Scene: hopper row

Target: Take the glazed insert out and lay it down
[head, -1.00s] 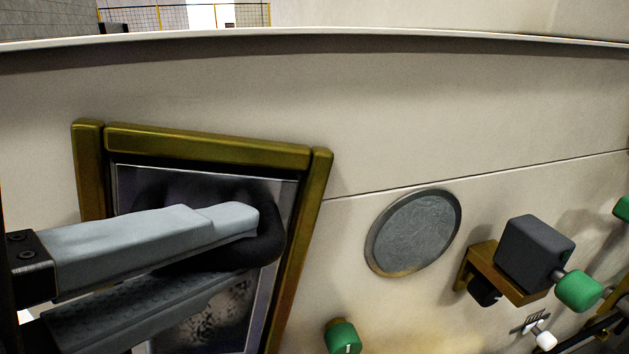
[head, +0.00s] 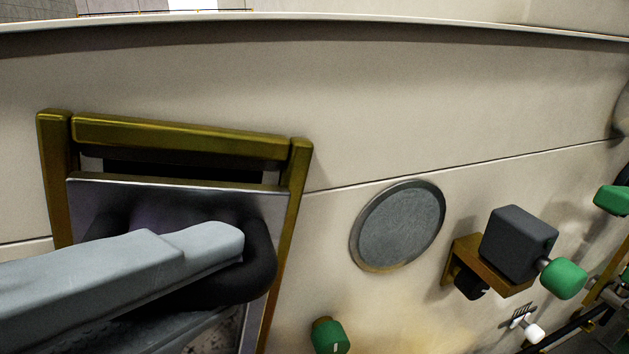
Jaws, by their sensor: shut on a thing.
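The glazed insert (head: 240,205) is a pane with a thin silvery edge and a thick black handle (head: 262,265). It stands in a brass-coloured frame (head: 180,135) on the pale hopper wall. Its top edge is below the frame's top bar and seems tipped out toward me, with a dark opening (head: 185,170) showing above it. My gripper (head: 225,262) comes in from the lower left and is shut on the handle. The grey upper finger lies across the handle; the other finger is mostly hidden below it. The lower part of the insert is out of view or covered.
Right of the frame, a round grey disc (head: 398,226) is set in the wall. Further right, a dark grey box (head: 518,243) on a brass bracket and green knobs (head: 563,278) stick out. Another green knob (head: 330,336) sits close to the frame's lower right.

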